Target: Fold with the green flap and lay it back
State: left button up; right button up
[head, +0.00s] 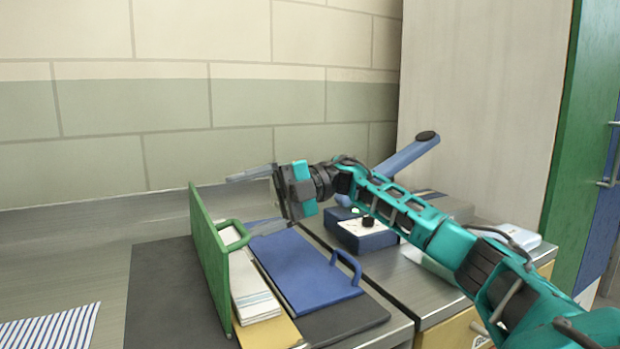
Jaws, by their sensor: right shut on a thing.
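The green flap (209,262) stands nearly upright on edge, with a looped green handle (238,230) on its right face. My right gripper (238,207) reaches in from the right, its fingers pointing left at the handle side. It is shut on the green flap; the exact contact at the handle is hard to see. A folded white cloth with stripes (253,298) lies just right of the flap, over a yellow panel (272,332). A blue flap (300,274) with a blue handle lies flat beside it. My left gripper is not in view.
A dark mat (165,285) lies bare left of the flap. A blue-striped cloth (48,328) lies at the lower left of the counter. A blue box (362,238) with a black knob stands behind, under my right arm. A tiled wall closes the back.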

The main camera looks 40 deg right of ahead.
jog(key=shift+s+d+r, duration=0.15)
jog(key=shift+d+r, duration=0.4)
jog(key=shift+r, duration=0.25)
jog(key=c, duration=0.4)
jog(key=s+d+f, duration=0.1)
jog(key=s+d, duration=0.1)
jog(key=d, duration=0.3)
jog(key=s+d+f+p, duration=0.1)
jog(key=d, duration=0.5)
jog(key=shift+s+d+f, duration=0.25)
jog(key=shift+s+f, duration=0.1)
jog(key=shift+p, duration=0.35)
